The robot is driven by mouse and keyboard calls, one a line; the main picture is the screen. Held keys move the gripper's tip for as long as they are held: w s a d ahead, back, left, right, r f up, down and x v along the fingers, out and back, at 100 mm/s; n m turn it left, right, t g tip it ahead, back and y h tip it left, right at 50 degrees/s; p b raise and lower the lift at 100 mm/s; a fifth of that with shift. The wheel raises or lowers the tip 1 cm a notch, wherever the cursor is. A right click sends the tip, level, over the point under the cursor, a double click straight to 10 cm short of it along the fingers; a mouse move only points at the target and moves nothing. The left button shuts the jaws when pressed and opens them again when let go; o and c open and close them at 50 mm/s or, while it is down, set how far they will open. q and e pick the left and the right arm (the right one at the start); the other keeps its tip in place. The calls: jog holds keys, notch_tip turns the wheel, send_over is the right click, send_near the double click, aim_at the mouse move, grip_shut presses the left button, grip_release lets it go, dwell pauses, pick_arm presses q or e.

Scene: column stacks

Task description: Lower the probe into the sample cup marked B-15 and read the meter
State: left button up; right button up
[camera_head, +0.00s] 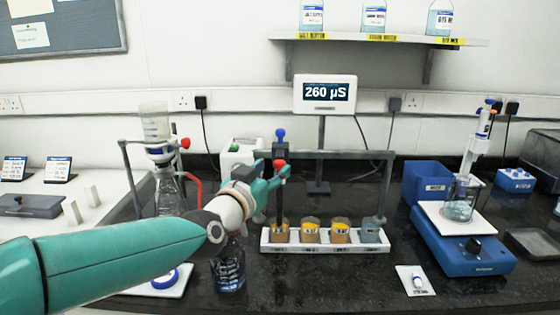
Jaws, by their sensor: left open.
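The meter (325,94) stands on a post behind the cups and reads 260 µS. A white rack (325,247) holds a row of cups. The left cup (279,236), the second (310,236) and the third (341,237) have brown contents and yellow labels, too small to read. The right cup (370,236) looks grey. A dark upright rod (280,205), which looks like the probe, has a red knob and a blue ball above and reaches down to the left cup; its tip is hidden. My left gripper (277,180) is open at the rod, below the red knob. Contact is unclear.
A thin bar frame (340,154) spans above the rack. A dark-filled beaker (229,270) stands below my left wrist. A blue stirrer base (465,248) with a beaker and pipette stands right. A flask and funnel (155,125) stand left. The front counter right of centre is mostly clear.

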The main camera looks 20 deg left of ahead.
aim_at(279, 161)
pick_arm(q)
jog(key=w, duration=0.5)
jog(key=shift+d+p, duration=0.25)
jog(key=shift+p, duration=0.1)
grip_shut()
jog(key=shift+r, duration=0.15)
